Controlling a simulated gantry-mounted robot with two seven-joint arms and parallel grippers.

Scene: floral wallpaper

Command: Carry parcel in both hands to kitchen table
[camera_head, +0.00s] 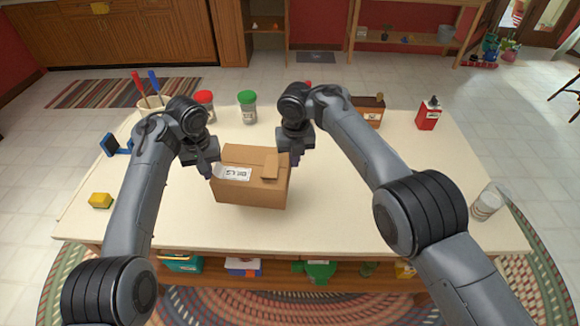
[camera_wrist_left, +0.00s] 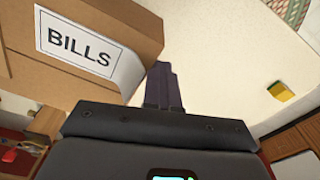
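The parcel, a brown cardboard box (camera_head: 250,193) with a white label, stands upright on a white-topped table (camera_head: 345,225). In the left wrist view the box (camera_wrist_left: 25,75) fills the upper left and its label reads "BILLS". My left gripper (camera_head: 206,170) is at the box's left side; in the left wrist view its fingers (camera_wrist_left: 164,85) are together next to the box edge, holding nothing between them. My right gripper (camera_head: 295,160) is at the box's right side, its fingers too small to judge. I cannot tell whether either touches the box.
Red-lidded (camera_head: 205,101) and green-lidded (camera_head: 247,107) jars, a red bottle (camera_head: 429,114) and a brown box (camera_head: 369,111) line the far edge. A yellow block (camera_head: 100,200) lies left, a clear glass (camera_head: 487,203) right. The table's front middle is clear.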

